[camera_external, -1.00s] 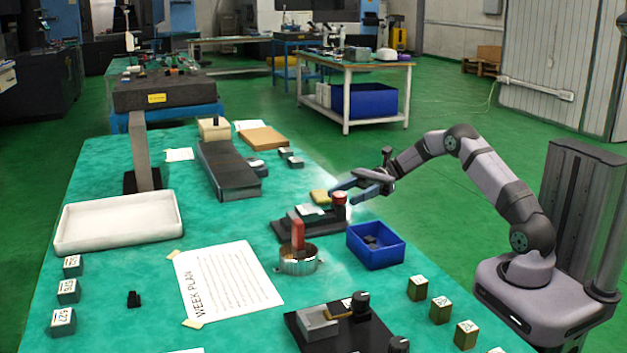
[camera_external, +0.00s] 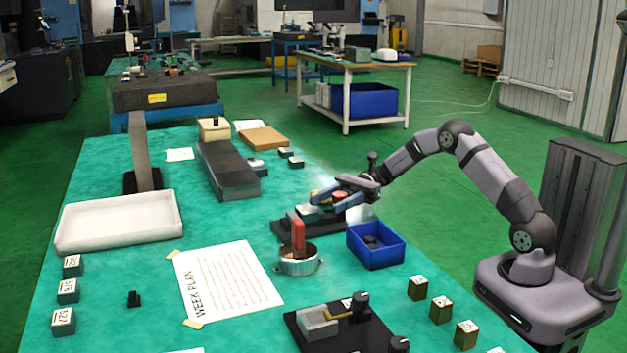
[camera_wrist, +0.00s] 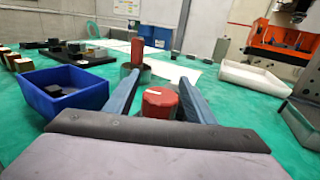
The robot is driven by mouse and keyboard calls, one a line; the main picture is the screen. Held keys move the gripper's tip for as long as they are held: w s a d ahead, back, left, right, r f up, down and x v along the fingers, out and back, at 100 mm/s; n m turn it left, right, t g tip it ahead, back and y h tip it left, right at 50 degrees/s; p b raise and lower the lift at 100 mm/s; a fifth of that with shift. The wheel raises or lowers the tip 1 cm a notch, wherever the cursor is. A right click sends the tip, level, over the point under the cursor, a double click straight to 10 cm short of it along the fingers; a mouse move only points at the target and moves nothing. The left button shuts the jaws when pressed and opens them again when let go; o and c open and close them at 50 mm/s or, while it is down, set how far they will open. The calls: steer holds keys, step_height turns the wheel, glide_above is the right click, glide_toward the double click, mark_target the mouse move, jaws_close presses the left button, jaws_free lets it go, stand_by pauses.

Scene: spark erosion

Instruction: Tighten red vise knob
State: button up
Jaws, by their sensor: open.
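The red vise knob (camera_wrist: 159,102) sits between the two blue fingers of my gripper (camera_wrist: 160,92) in the wrist view, with a pale line marked on its top. Gaps show between the fingers and the knob's sides, and my gripper is open around it. In the external view my gripper (camera_external: 328,197) is low over the dark vise (camera_external: 290,228), and the red knob (camera_external: 341,195) shows only partly behind the fingers.
A second vise (camera_external: 340,325) with black knobs lies nearer. Bare table shows around the week plan sheet (camera_external: 225,283).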

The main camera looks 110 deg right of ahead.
steer(key=c, duration=1.1)
steer(key=shift+o, duration=0.3)
